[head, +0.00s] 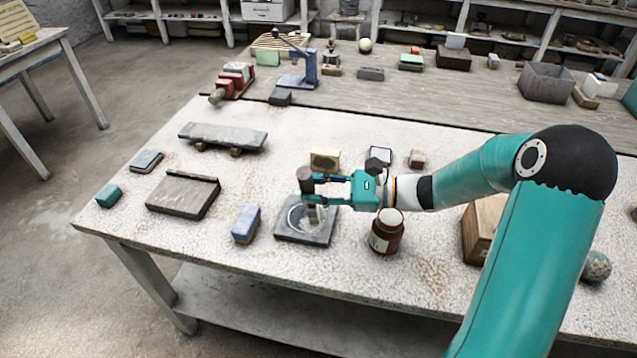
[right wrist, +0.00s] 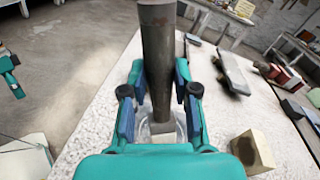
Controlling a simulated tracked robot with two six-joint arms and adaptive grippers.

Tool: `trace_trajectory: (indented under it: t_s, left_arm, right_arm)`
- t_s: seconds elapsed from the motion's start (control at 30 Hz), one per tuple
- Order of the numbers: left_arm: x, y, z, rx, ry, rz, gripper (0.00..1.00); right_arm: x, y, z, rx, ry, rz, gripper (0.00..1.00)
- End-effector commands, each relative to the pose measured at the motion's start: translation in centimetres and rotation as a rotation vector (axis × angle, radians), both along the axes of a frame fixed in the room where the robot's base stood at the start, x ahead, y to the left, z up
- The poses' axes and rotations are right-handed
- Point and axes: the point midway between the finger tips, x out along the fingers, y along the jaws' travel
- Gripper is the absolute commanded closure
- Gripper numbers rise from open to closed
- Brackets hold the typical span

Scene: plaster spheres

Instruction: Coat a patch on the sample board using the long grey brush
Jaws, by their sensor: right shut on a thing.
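My right gripper (head: 308,187) is shut on the long grey brush (head: 305,174), which is close to upright. In the right wrist view the brush (right wrist: 157,50) stands between the fingers of my right gripper (right wrist: 160,98). Its lower end is in or just over a clear round dish (head: 297,214) on a dark square slab (head: 290,236); contact cannot be told. A grey board with a raised back edge (head: 180,195) lies to the left, and may be the sample board. A teal part of my left arm, perhaps its gripper (right wrist: 9,76), shows at the right wrist view's left edge.
A brown jar (head: 386,232) stands right of the slab, a blue block (head: 246,224) to its left. A cream block (head: 325,159) is behind. A long grey plank (head: 222,136) rests on small supports. Bare table (head: 125,222) shows at the front left.

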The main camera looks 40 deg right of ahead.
Motion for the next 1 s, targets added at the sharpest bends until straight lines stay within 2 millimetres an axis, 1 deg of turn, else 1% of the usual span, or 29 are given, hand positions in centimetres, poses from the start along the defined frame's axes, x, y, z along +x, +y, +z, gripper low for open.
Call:
trace_trajectory:
  t_s: [0.17,1.0]
  left_arm:
    - [0.0,0.0,-0.1,0.000,0.000,0.000,0.02]
    - [0.0,0.0,0.6,0.000,0.000,0.000,0.02]
  right_arm:
    - [-0.2,0.3,0.0,0.000,0.000,0.000,1.00]
    - [2.5,-3.0,0.0,0.000,0.000,-0.001,1.00]
